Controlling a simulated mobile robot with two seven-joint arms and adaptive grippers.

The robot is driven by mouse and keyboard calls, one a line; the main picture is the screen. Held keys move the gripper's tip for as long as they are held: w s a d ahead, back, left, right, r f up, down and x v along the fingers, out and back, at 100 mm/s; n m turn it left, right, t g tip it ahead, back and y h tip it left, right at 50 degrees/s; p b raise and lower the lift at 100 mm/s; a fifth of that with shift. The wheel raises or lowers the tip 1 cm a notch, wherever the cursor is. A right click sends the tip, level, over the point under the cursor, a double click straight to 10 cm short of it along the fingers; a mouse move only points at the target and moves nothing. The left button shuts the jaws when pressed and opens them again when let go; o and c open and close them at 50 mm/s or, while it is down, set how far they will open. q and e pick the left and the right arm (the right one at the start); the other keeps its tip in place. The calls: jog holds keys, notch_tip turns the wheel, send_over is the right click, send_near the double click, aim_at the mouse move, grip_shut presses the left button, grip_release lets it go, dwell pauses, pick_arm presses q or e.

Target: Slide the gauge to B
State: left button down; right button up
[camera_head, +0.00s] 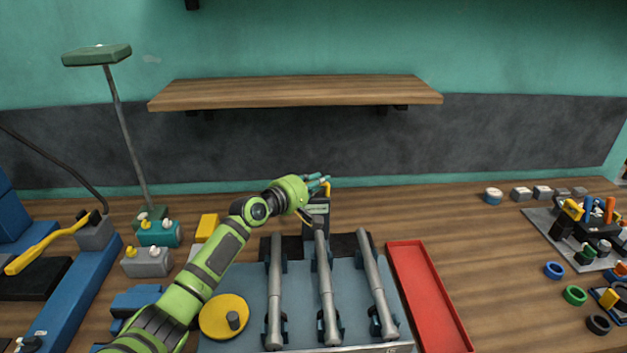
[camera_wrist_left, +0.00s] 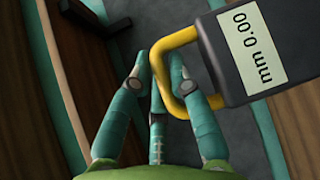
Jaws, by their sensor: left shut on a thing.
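The gauge (camera_head: 316,213) is a dark block with a yellow loop handle (camera_head: 327,188). It stands at the far end of the grey plate (camera_head: 250,290), behind the middle metal bar. In the left wrist view the gauge (camera_wrist_left: 235,82) shows a display reading 0.00 mm. My left gripper (camera_head: 320,180) has its teal fingers shut on the yellow handle (camera_wrist_left: 172,45), as the left wrist view of the gripper (camera_wrist_left: 160,88) also shows. I cannot make out a B mark. My right gripper is not in view.
Several metal bars (camera_head: 275,290) lie on blue supports across the plate. A red tray (camera_head: 428,295) lies right of it, and a yellow disc (camera_head: 224,317) sits at left. A wooden shelf (camera_head: 295,93) hangs behind.

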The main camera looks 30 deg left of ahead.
pick_arm(q)
jog(key=c, duration=1.4)
grip_release()
jog(key=shift+d, duration=0.1)
jog(key=shift+w+d, duration=0.15)
jog(key=shift+s+a, duration=0.2)
jog(key=shift+s, duration=0.1)
jog(key=v, duration=1.1)
jog(key=shift+s, duration=0.25)
jog(key=shift+r, duration=0.1)
jog(key=shift+d, duration=0.1)
